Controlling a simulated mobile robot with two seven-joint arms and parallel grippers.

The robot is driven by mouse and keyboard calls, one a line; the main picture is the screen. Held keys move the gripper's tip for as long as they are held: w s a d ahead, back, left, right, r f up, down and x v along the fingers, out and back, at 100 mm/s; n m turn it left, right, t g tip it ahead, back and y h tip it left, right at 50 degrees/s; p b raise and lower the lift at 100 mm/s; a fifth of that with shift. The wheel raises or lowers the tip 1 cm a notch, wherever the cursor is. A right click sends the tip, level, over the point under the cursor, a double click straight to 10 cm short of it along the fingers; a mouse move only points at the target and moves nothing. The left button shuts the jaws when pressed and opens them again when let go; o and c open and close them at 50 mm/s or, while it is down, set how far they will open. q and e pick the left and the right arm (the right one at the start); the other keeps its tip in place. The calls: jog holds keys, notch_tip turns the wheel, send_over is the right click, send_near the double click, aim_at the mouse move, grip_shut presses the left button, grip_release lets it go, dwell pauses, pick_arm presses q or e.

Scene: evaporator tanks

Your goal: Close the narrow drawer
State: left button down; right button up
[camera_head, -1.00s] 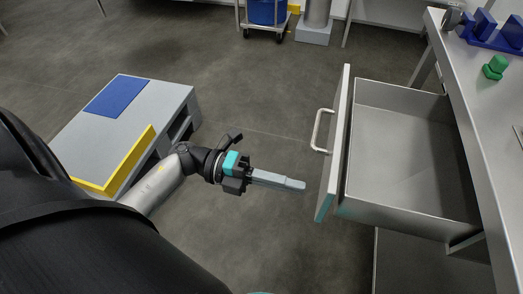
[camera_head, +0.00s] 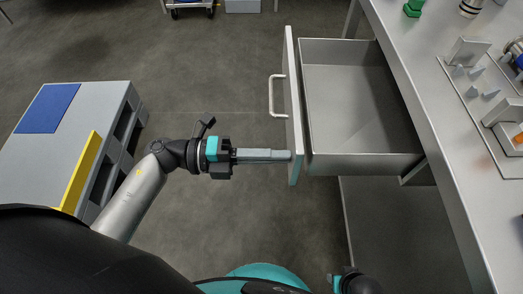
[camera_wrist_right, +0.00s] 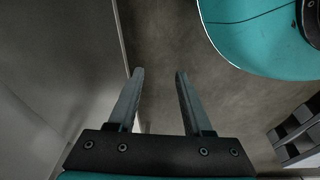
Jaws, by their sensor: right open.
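The drawer (camera_head: 308,120) is pulled out from the metal bench at the right of the head view. Its inside is empty. Its front panel (camera_head: 291,70) faces left and carries a bar handle (camera_head: 271,96). My left gripper (camera_head: 289,156) points right, with its fingertips at the near part of the front panel, below the handle in the picture. Contact is not clear, and its fingers overlap in this side view. My right gripper (camera_wrist_right: 157,72) is open and empty in the right wrist view, beside a grey metal surface at left.
The bench top (camera_head: 430,150) holds a green part (camera_head: 413,8) and metal fixtures at right. A grey platform (camera_head: 75,110) with blue and yellow panels stands at left. A cart (camera_head: 188,5) is at the back. The floor between platform and drawer is clear.

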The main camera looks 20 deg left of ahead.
pick_arm(q)
jog(key=p, duration=0.2)
send_near(391, 157)
jog(key=shift+w+d+f, duration=0.2)
jog(key=shift+w+f, duration=0.75)
jog(key=shift+f, duration=0.25)
jog(key=x, duration=1)
jog(key=shift+d+f+p, duration=0.1)
jog(key=shift+f+p, duration=0.1)
jog(key=shift+p, duration=0.15)
jog(key=shift+d, duration=0.2)
jog(key=shift+r, duration=0.1)
pick_arm(e)
jog(key=s+d+f, duration=0.3)
jog(key=s, duration=0.1)
jog(key=shift+s+d+f, duration=0.15)
jog(key=shift+s+f, duration=0.1)
jog(key=shift+f, duration=0.05)
pick_arm(q)
jog(key=shift+d, duration=0.1)
